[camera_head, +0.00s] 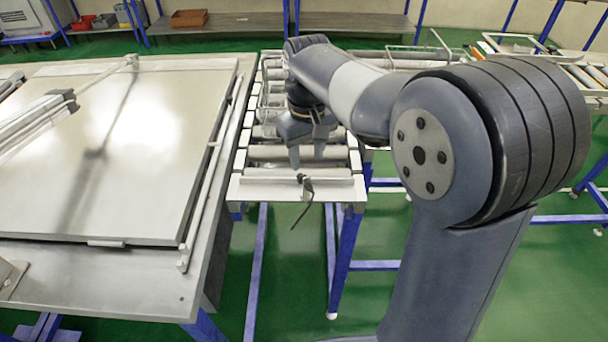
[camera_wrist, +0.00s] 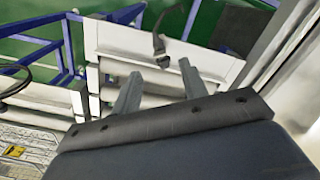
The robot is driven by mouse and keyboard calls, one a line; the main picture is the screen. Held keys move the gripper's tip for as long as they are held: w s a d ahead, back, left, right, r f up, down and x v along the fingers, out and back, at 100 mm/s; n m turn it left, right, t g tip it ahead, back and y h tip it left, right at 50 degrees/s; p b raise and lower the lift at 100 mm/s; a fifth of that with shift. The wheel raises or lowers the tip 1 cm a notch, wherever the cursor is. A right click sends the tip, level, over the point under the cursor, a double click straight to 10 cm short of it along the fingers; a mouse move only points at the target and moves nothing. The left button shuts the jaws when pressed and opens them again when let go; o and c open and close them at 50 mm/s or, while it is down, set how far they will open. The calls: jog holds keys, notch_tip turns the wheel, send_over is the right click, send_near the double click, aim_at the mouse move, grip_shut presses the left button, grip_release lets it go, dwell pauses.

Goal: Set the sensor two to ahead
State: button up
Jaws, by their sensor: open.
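A small black sensor (camera_head: 303,182) with a dangling black cable is mounted on the near end plate of the roller conveyor (camera_head: 250,190). It also shows in the wrist view (camera_wrist: 159,47), just beyond my fingertips. No label tells whether it is sensor two, and I cannot make out its exact direction. My gripper (camera_head: 307,152) points down over the conveyor's near rollers, close behind the sensor. In the wrist view my gripper (camera_wrist: 158,84) has its two fingers apart with nothing between them. The fingers do not appear to touch the sensor.
A large metal lid (camera_head: 150,150) lies on the table (camera_head: 110,280) left of the conveyor. A metal pipe runs along its right edge. Another roller conveyor (camera_head: 580,75) stands at the right. Green floor (camera_head: 280,290) is clear in front of the conveyor.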

aim_at(307, 177)
notch_tip(307, 177, down, 8)
jog(key=shift+f, duration=0.1)
dwell(0.4)
grip_shut()
